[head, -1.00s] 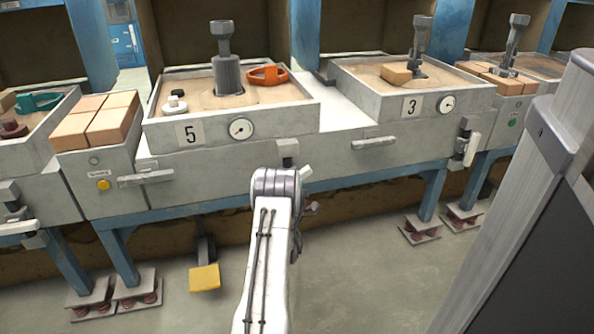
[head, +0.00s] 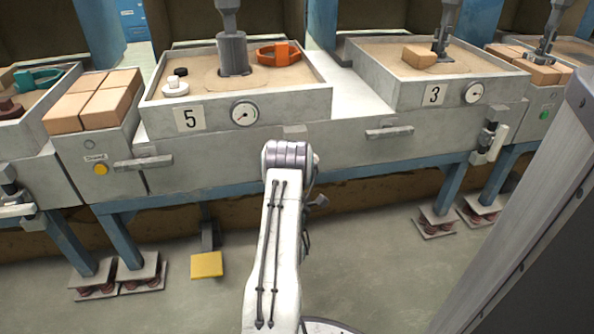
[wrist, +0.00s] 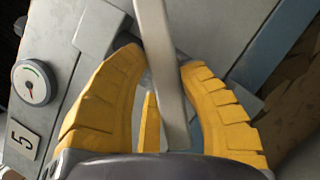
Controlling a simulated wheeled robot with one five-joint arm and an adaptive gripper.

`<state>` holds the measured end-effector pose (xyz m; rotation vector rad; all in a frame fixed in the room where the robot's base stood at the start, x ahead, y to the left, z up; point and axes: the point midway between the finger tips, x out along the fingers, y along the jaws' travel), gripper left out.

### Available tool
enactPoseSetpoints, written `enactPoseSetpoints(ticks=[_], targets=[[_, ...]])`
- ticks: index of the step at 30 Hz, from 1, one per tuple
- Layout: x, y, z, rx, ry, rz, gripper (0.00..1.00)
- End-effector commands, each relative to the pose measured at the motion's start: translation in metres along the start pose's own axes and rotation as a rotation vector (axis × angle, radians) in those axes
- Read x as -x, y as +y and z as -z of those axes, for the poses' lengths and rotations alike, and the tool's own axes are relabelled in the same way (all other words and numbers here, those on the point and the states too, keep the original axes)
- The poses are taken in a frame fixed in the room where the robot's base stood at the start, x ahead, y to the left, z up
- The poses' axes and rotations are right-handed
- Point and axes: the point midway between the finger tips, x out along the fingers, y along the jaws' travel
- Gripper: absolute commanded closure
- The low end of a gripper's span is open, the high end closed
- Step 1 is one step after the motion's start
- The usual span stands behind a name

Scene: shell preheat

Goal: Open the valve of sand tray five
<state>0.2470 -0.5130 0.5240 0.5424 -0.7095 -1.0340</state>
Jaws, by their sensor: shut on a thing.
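Sand tray five (head: 158,125) bears a "5" plate (head: 191,118) and a round gauge (head: 244,114) on its front. In the wrist view the gauge (wrist: 35,82) and the plate (wrist: 23,139) lie left of my gripper. The yellow fingers of my gripper (wrist: 165,62) are shut around a pale grey valve lever (wrist: 171,105), which runs up between them past the tips. A grey block (wrist: 98,28) is beside the left fingertip. In the head view my arm hides the fingers and most of this valve; only its grey top (head: 295,130) shows.
Tray three (head: 480,118), with its own white-levered valve (head: 497,143), is to the right. Bar handles (head: 143,163) (head: 389,132) stick out from the front on both sides. A yellow pedal (head: 206,264) and support feet (head: 140,275) are low down. Open floor lies in front.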

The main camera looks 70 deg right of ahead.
Motion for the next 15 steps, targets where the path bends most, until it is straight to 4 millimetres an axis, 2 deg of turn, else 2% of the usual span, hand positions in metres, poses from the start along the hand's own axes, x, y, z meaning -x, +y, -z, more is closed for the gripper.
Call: enactPoseSetpoints(ticks=[2, 3, 10, 15], targets=[[-0.0039, 0.0018, -0.0064, 0.002, -0.017, -0.009, 1.00], [-0.0039, 0.0018, -0.0064, 0.002, -0.017, -0.009, 0.61], [-0.0026, 0.0012, -0.0039, 0.000, -0.010, -0.006, 0.41], [-0.0019, 0.0009, -0.0023, 0.000, -0.007, -0.004, 0.39]])
